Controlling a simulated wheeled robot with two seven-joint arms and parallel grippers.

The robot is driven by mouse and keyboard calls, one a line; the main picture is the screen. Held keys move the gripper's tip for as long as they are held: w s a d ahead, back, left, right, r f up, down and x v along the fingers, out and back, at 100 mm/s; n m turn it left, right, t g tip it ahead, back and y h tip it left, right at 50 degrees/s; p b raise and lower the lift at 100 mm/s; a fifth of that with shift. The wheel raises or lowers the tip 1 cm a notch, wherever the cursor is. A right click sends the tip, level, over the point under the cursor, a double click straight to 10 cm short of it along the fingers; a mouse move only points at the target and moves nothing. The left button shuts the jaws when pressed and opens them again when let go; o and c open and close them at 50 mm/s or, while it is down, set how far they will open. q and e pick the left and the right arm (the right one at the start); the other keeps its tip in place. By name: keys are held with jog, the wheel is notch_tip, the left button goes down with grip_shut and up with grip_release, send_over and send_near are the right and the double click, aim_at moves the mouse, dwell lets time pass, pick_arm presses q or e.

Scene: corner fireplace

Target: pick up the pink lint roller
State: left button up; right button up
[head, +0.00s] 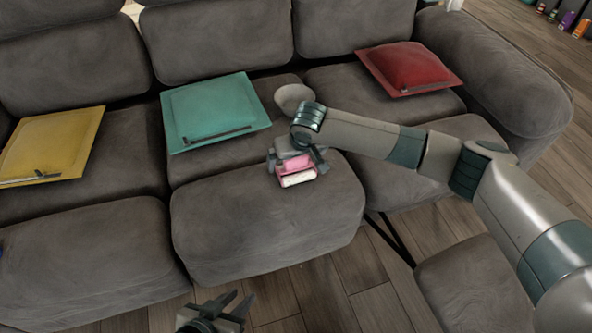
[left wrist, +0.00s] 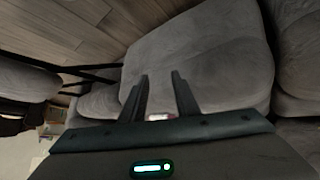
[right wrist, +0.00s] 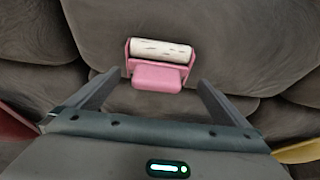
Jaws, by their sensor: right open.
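The pink lint roller (head: 297,170), with a white roll in a pink frame, lies on the middle seat cushion of the grey sofa. In the right wrist view the lint roller (right wrist: 158,66) lies just beyond and between the fingertips, its pink end toward me. My right gripper (head: 298,168) is over it, open, with a finger on each side. In the right wrist view the right gripper (right wrist: 156,85) holds nothing. My left gripper (head: 236,304) is low in front of the sofa, open and empty. In the left wrist view the left gripper (left wrist: 159,80) points toward the sofa; a small pale bit of the roller shows between its fingers.
The grey sofa (head: 240,225) fills most of the head view. A yellow cushion (head: 55,143), a teal cushion (head: 213,110) and a red cushion (head: 410,67) rest on it. A grey bowl-like thing (head: 293,97) sits behind my right wrist. Wooden floor (head: 330,290) is clear in front.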

aim_at(294, 163)
pick_arm(q)
jog(key=shift+s+f, duration=0.1)
pick_arm(e)
jog(key=shift+w+f, duration=0.2)
jog(key=shift+f, duration=0.25)
jog(key=b+x, duration=0.1)
jog(key=x, duration=0.2)
jog(key=shift+w+d+f, duration=0.1)
jog(key=shift+w+f, duration=0.1)
jog(key=shift+f, duration=0.05)
jog(key=shift+w+f, duration=0.15)
jog(key=shift+f, duration=0.1)
pick_arm(q)
jog(key=w+d+r+t, duration=0.1)
jog(key=w+r+t, duration=0.1)
jog(key=shift+w+d+r+h, duration=0.2)
jog(key=shift+w+d+h, duration=0.1)
jog(key=shift+w+d, duration=0.05)
pick_arm(e)
jog(key=c, duration=1)
jog(key=shift+r, duration=0.15)
